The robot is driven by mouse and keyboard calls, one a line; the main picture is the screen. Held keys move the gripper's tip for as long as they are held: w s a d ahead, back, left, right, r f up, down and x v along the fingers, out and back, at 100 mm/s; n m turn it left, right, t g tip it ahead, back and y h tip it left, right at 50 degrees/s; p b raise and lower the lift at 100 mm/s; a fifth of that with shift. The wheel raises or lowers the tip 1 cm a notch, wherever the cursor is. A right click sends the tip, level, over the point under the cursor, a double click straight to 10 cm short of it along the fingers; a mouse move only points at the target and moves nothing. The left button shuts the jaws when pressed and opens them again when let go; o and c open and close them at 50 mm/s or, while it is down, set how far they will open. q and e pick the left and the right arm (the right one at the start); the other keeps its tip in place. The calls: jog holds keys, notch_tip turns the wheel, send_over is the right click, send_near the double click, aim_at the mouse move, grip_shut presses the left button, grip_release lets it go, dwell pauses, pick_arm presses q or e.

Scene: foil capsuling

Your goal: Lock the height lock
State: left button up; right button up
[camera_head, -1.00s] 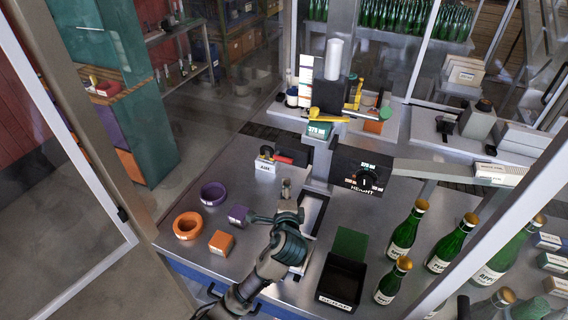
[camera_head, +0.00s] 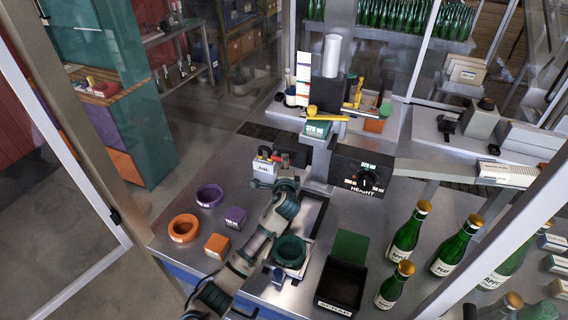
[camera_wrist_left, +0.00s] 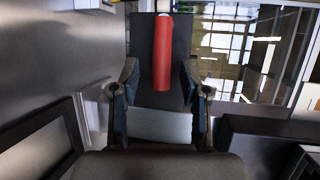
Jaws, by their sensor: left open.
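A red cylindrical handle (camera_wrist_left: 162,55) lies along a dark block (camera_wrist_left: 148,40) in the left wrist view, ahead of my fingers. In the head view a small red part (camera_head: 277,158) shows beside the black block (camera_head: 292,155) left of the column; it looks like the same handle. My left gripper (camera_wrist_left: 160,100) is open and empty, with one finger on each side of the handle's line; contact is not visible. In the head view my left gripper (camera_head: 285,184) is just in front of that block, its fingertips hard to make out. A black HEIGHT panel (camera_head: 346,170) with a dial stands to the right.
A white AIR box (camera_head: 263,168) stands close left of the gripper. Purple (camera_head: 209,195), orange (camera_head: 184,228) and teal (camera_head: 290,251) rings sit on the bench. A black SCRAP bin (camera_head: 341,283) and green bottles (camera_head: 408,236) stand to the right.

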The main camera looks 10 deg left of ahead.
pick_arm(q)
jog(key=shift+x, duration=0.85)
pick_arm(e)
jog(key=shift+d+f, duration=0.1)
jog(key=shift+d, duration=0.45)
pick_arm(q)
grip_shut()
pick_arm(e)
jog(key=shift+s+a, duration=0.1)
pick_arm(q)
jog(key=shift+d, duration=0.1)
